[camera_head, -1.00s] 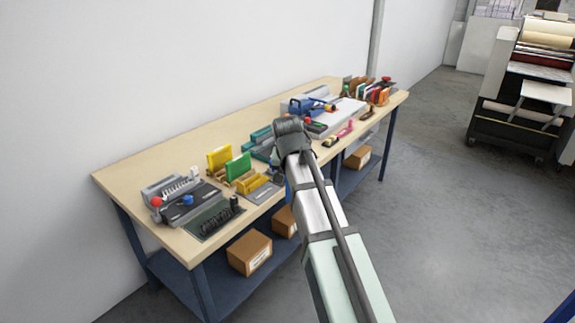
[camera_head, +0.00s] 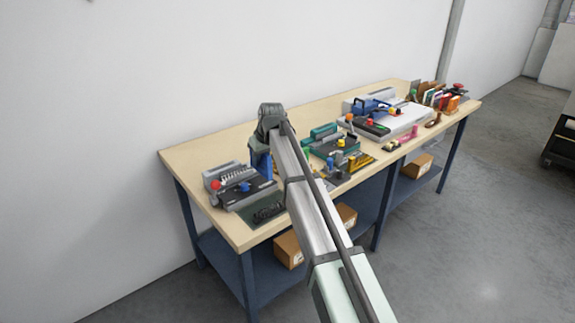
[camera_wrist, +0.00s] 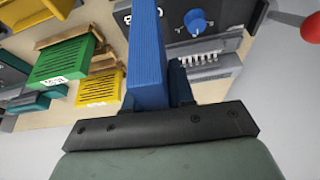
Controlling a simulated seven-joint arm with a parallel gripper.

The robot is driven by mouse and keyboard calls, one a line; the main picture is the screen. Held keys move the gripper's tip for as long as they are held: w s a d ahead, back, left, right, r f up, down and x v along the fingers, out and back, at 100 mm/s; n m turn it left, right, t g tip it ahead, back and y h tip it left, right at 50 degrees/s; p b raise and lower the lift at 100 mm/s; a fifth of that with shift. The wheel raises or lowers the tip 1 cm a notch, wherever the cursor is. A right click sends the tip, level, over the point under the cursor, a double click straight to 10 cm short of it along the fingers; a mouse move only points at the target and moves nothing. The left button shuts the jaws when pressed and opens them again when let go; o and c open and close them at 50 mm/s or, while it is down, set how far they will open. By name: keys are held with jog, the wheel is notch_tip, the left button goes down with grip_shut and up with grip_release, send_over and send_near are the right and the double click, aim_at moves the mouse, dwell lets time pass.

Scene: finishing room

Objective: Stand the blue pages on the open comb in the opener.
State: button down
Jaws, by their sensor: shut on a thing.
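My gripper (camera_wrist: 178,88) is shut on the blue pages (camera_wrist: 147,55), a thick upright blue block that juts out from the fingers in the wrist view. In the head view the blue pages (camera_head: 262,165) hang below the wrist, just right of the opener. The opener (camera_head: 250,192) is a grey and black machine with a blue knob (camera_wrist: 196,20), a red ball and a row of pale teeth (camera_wrist: 210,57). The pages are apart from the teeth as far as I can see. I cannot make out how far the comb is open.
A dark green mat with black combs (camera_head: 268,212) lies at the bench's front edge. In the wrist view, green pages (camera_wrist: 62,62) and yellow pages (camera_wrist: 100,88) sit in wooden holders to the left. More machines and tools stand farther right on the bench.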

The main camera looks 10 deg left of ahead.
jog(key=w+a+n+g, duration=0.2)
jog(key=a+n, duration=0.3)
jog(key=n, duration=0.4)
jog(key=w+a+r+n+g, duration=0.1)
jog(key=a+n+g, duration=0.3)
jog(key=n, duration=0.5)
jog(key=shift+w+a+r+n+g, duration=0.2)
jog(key=shift+w+a+n+g, duration=0.15)
jog(key=shift+a, duration=0.3)
jog(key=shift+f, duration=2.85)
jog(key=shift+f, duration=0.6)
jog(key=c, duration=1.2)
grip_release()
jog(key=shift+c, duration=0.2)
jog(key=v, duration=1.1)
